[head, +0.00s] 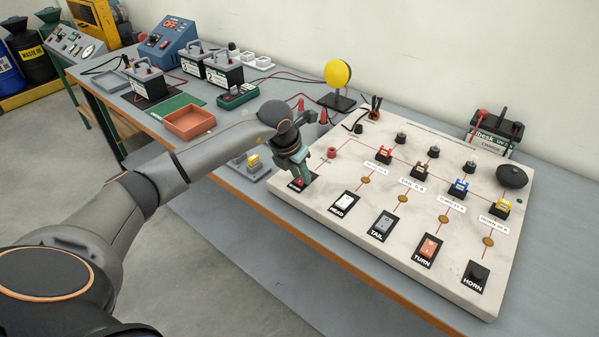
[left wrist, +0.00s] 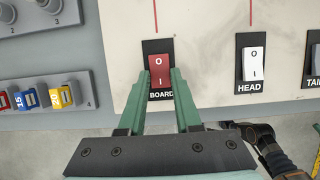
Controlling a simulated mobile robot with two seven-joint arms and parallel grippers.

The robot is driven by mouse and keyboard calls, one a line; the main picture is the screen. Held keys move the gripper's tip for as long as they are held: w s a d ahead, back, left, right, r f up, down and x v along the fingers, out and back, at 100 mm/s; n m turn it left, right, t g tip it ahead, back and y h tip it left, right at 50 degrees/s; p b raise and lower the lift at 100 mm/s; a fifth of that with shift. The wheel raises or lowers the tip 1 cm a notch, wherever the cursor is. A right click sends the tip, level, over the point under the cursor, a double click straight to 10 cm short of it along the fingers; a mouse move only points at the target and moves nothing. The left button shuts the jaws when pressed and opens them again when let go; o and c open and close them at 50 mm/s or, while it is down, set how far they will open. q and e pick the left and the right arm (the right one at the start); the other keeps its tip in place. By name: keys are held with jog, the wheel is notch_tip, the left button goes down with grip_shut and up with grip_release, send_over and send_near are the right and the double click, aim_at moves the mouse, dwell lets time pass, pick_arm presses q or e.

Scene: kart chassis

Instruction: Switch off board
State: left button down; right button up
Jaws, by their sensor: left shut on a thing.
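The red BOARD switch (head: 298,183) sits at the near left corner of the pale demo board (head: 330,205). In the left wrist view the red rocker (left wrist: 160,70) stands in a black plate marked O above I. My left gripper (head: 300,165) reaches down to it from above. In the left wrist view its two green fingers (left wrist: 160,84) are shut on the rocker, one on each side. Which end of the rocker is pressed in, I cannot tell. My right gripper does not show.
The white HEAD switch (head: 344,201) is just right of BOARD, then TAIL (head: 383,226), TURN (head: 428,249) and HORN (head: 477,275). Coloured fuses stand farther back. A yellow lamp (head: 338,73) is lit behind the board. An orange tray (head: 189,122) lies left.

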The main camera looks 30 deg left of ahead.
pick_arm(q)
jog(key=shift+w+r+g+p, duration=0.25)
jog(key=shift+g+p, duration=0.1)
jog(key=shift+g, duration=0.25)
jog(key=shift+w+f+g, duration=0.1)
jog(key=shift+g, duration=0.4)
jog(key=c, duration=0.6)
grip_release()
notch_tip(320, 180, up, 12)
jog(key=s, duration=0.1)
jog(key=shift+s+r+b, duration=0.2)
jog(key=shift+s+b, duration=0.15)
jog(key=shift+b, duration=0.05)
